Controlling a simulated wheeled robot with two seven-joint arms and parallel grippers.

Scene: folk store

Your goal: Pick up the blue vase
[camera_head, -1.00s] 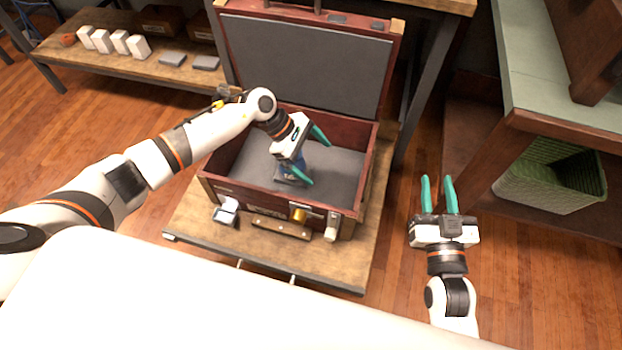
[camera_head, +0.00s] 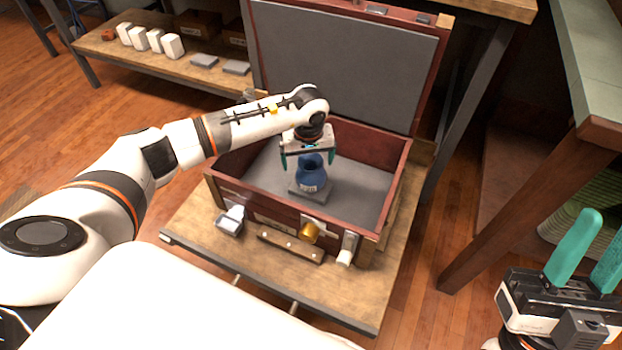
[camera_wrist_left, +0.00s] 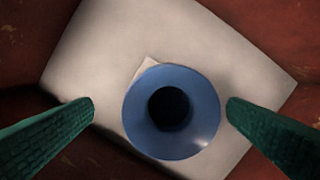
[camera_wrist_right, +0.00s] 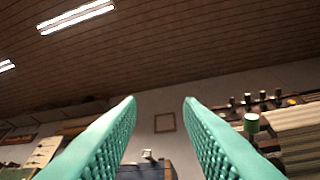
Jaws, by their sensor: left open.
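The blue vase (camera_head: 311,174) stands upright on a small grey base inside the open red-brown case (camera_head: 228,192). My left gripper (camera_head: 308,158) is open right above the vase, pointing down, with a finger on each side of its top. In the left wrist view the vase's round rim and dark mouth (camera_wrist_left: 171,110) lie between the two green fingers (camera_wrist_left: 160,112), with a gap on both sides. My right gripper (camera_head: 590,255) is open and empty at the lower right, apart from the case. The right wrist view shows its green fingers (camera_wrist_right: 162,105) spread, pointing up.
The case's raised lid (camera_head: 345,65) stands behind the vase. The case rests on a low wooden table (camera_head: 185,225). A shelf (camera_head: 110,50) with white blocks is at the back left. A table leg (camera_head: 520,215) stands at right.

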